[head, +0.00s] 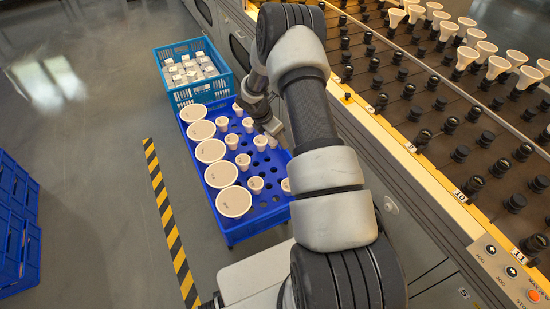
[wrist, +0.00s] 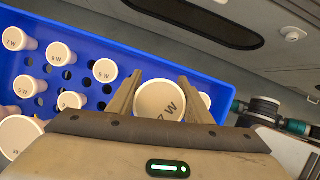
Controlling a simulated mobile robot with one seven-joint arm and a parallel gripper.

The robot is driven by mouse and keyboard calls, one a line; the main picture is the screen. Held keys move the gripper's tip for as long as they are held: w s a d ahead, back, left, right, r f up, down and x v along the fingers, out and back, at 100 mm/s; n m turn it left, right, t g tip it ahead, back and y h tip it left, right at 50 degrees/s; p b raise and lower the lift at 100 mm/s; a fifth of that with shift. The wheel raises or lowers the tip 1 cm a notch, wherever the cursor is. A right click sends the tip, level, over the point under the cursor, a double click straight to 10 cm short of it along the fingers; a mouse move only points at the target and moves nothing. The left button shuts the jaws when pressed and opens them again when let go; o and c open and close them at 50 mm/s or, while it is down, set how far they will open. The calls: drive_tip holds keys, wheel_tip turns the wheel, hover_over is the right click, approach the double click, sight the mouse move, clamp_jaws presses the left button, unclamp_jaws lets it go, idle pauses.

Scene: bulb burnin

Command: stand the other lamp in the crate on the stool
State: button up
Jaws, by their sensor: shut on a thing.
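In the wrist view my gripper (wrist: 161,92) is shut on a round, cream-faced lamp (wrist: 160,100) marked 7 W, one finger on each side. Its face looks larger than those of the small lamps behind, and its lower part is hidden. In the head view my gripper (head: 272,127) is over the right side of a blue holed tray (head: 269,203), partly covered by my arm, and I cannot make out the held lamp there. A blue crate (head: 181,97) with several white-topped items stands beyond the tray. No stool is clearly visible.
The tray holds several large lamps (head: 233,202) along its left side and several small lamps (head: 255,185), with empty holes between. A machine with rows of black sockets (head: 460,153) flanks the right. Blue crates (head: 18,220) stand at left; the floor between is clear.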

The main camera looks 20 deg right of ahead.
wheel_tip(320, 180, down, 9)
drive_tip(key=w+n+t+y+b, duration=0.1)
drive_tip(key=w+n+t+b, duration=0.15)
drive_tip(key=n, duration=0.45)
drive_tip(key=b, duration=0.3)
hover_over(277, 164)
drive_tip(key=a, duration=0.1)
drive_tip(key=shift+s+a+f, duration=0.1)
drive_tip(key=shift+s+f, duration=0.1)
drive_tip(key=shift+f, duration=0.95)
drive_tip(key=shift+s+f, duration=0.2)
drive_tip(key=shift+f, duration=0.95)
drive_tip(key=shift+f+b, duration=0.85)
drive_tip(key=shift+b, duration=0.05)
drive_tip(key=o, duration=1.1)
drive_tip(key=shift+o, duration=0.2)
drive_tip(key=shift+s, duration=0.1)
drive_tip(key=p+v, duration=0.4)
drive_tip(key=v, duration=1.3)
drive_tip(key=shift+r+p, duration=0.25)
drive_tip(key=shift+p, duration=0.05)
